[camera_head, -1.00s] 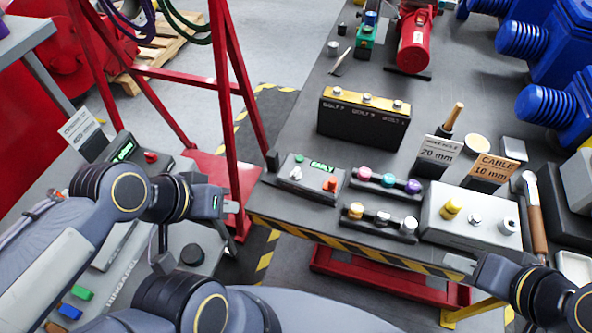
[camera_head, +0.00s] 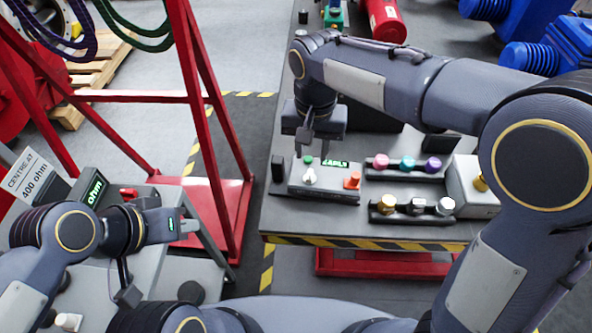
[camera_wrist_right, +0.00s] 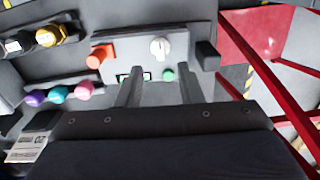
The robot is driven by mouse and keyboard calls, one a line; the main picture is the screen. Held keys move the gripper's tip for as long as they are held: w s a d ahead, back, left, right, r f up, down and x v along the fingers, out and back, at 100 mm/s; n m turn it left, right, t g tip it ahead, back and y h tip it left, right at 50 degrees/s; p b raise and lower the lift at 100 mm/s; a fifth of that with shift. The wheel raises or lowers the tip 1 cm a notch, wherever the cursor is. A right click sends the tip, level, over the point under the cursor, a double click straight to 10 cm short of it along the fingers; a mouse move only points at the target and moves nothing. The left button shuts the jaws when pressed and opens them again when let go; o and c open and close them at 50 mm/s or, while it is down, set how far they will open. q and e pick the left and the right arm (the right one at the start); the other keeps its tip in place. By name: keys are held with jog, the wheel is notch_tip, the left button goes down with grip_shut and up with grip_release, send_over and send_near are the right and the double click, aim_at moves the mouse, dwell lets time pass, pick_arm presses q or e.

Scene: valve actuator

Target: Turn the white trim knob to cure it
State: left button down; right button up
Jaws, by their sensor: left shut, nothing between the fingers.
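The white knob (camera_head: 310,176) stands on a grey control box (camera_head: 325,188) on the right-hand table. The box also has an orange knob (camera_head: 352,180), a green button (camera_head: 308,159) and a lit green display (camera_head: 335,163). My right gripper (camera_head: 306,146) points down above the back of this box. In the right wrist view the white knob (camera_wrist_right: 159,47) lies beyond the two spread fingertips (camera_wrist_right: 161,80), apart from them. That gripper is open and empty. My left gripper (camera_head: 128,294) is shut and empty over the left bench.
Racks with coloured knobs (camera_head: 406,164) and metallic knobs (camera_head: 415,207) stand right of the box. A red frame (camera_head: 215,120) rises between the benches. The left bench holds a box with a green "ohm" display (camera_head: 95,188) and a "CENTRE AT 400 ohm" card (camera_head: 33,178).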

aim_at(310, 176)
notch_tip(310, 176, down, 8)
jog(key=shift+r, duration=0.1)
dwell(0.4)
grip_shut()
